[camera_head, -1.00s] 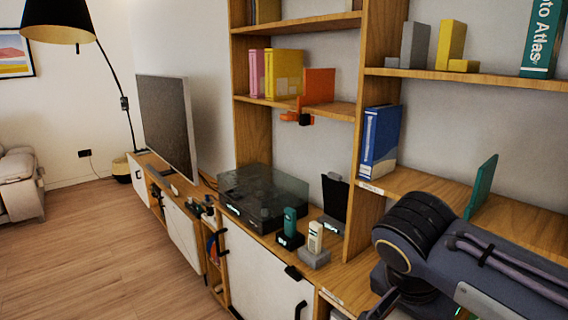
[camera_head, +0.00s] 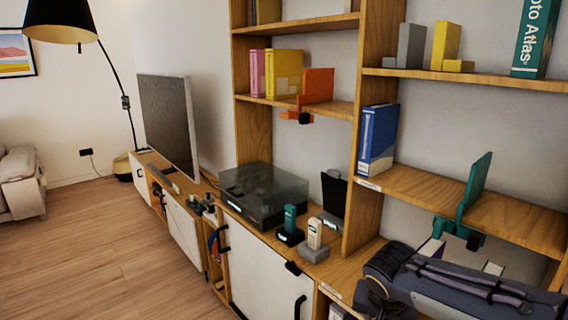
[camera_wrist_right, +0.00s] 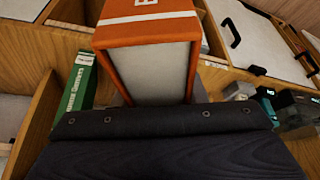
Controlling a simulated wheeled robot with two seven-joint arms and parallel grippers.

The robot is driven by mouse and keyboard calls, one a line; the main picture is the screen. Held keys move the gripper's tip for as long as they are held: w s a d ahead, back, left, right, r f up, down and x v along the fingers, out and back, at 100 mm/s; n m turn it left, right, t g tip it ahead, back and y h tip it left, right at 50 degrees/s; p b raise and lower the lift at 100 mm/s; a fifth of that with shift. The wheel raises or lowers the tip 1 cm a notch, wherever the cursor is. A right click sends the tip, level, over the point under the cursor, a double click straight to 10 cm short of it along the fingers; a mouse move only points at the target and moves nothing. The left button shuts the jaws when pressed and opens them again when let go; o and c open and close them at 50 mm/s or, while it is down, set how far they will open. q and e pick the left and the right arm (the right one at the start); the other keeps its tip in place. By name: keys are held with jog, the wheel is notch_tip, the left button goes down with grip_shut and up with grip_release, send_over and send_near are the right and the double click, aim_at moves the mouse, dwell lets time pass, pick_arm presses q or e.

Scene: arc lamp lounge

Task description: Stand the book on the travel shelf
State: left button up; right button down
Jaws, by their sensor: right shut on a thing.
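An orange book (camera_wrist_right: 150,45) with a white band and pale page edges is in the right wrist view, just beyond my dark right gripper (camera_wrist_right: 155,110). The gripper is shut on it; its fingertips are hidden. In the head view my right arm is low at the right edge, below the shelf board, and I cannot make out the book there. The middle-right shelf (camera_head: 415,188) holds an upright blue book (camera_head: 378,140) at its left end and a teal bookend (camera_head: 476,185) further right, with a bare gap between. Its small label is unreadable. My left gripper is not in view.
Upper shelves hold yellow books (camera_head: 283,73), an orange bookend (camera_head: 317,87) and a green Photo Atlas (camera_head: 534,40). A turntable (camera_head: 262,195) and handsets (camera_head: 314,235) stand on the cabinet. A green book (camera_wrist_right: 75,85) stands left in the wrist view.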

jog(key=w+f+n, duration=0.1)
jog(key=f, duration=0.3)
jog(key=w+f+n+y, duration=0.1)
jog(key=f+n, duration=0.1)
jog(key=f, duration=0.3)
jog(key=w+f+n+y, duration=0.1)
jog(key=f+n, duration=0.1)
jog(key=f, duration=0.2)
jog(key=shift+w+d+f, duration=0.2)
jog(key=shift+d+f, duration=0.1)
jog(key=s+f, duration=0.2)
jog(key=f, duration=0.1)
jog(key=s+f, duration=0.1)
jog(key=f, duration=0.1)
jog(key=shift+s+a, duration=0.1)
jog(key=shift+a, duration=0.1)
jog(key=shift+s+d+f, duration=0.15)
jog(key=shift+s+f, duration=0.2)
jog(key=shift+s, duration=0.05)
